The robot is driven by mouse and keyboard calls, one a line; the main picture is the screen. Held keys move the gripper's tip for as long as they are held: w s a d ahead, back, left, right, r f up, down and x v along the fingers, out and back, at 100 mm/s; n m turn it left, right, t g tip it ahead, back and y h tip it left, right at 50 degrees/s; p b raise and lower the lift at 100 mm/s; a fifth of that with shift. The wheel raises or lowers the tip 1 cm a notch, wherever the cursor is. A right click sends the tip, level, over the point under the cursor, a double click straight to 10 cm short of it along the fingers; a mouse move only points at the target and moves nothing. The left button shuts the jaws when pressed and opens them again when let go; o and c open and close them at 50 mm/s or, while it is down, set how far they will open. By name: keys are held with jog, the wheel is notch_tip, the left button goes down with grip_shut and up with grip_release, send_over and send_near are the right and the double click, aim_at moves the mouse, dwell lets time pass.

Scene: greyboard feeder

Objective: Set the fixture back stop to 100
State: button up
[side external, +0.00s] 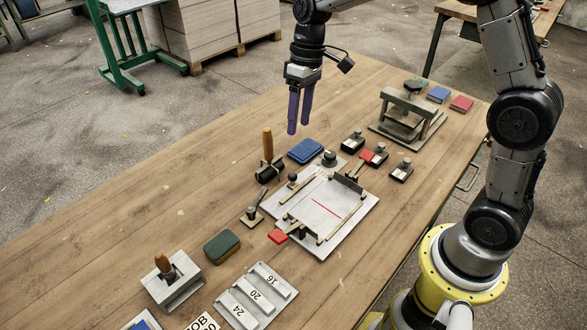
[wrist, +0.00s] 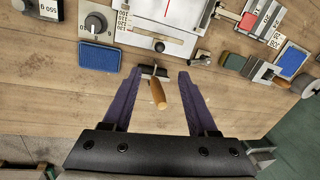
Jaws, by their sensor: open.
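The fixture (side external: 345,225) is a pale plate on the bench with a red line and wooden strips on it. A light crossbar with a black knob, seemingly the back stop (wrist: 150,42), lies across its near end in the wrist view. A number scale (wrist: 122,22) runs beside it; its figures and the stop's exact reading are too small to tell. My gripper (side external: 298,130) has two purple fingers, is open and empty, and hangs well above the bench, beyond the fixture. In the wrist view my gripper (wrist: 160,74) points towards the crossbar, still apart from it.
A wooden-handled roller (wrist: 158,95) stands on the bench below my fingers. A blue pad (wrist: 99,56) and a dial knob (wrist: 95,23) are beside the fixture. Black weights (side external: 353,141) and a press (side external: 408,112) stand to the right. Bare bench lies left of the roller.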

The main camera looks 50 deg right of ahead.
aim_at(294, 181)
jog(key=f, duration=0.4)
jog(key=a+f, duration=0.1)
jog(key=f, duration=0.4)
jog(key=a+f, duration=0.1)
jog(key=f, duration=0.3)
jog(key=shift+s+a+f, duration=0.25)
jog(key=shift+s+f, duration=0.05)
grip_shut()
dwell(0.9)
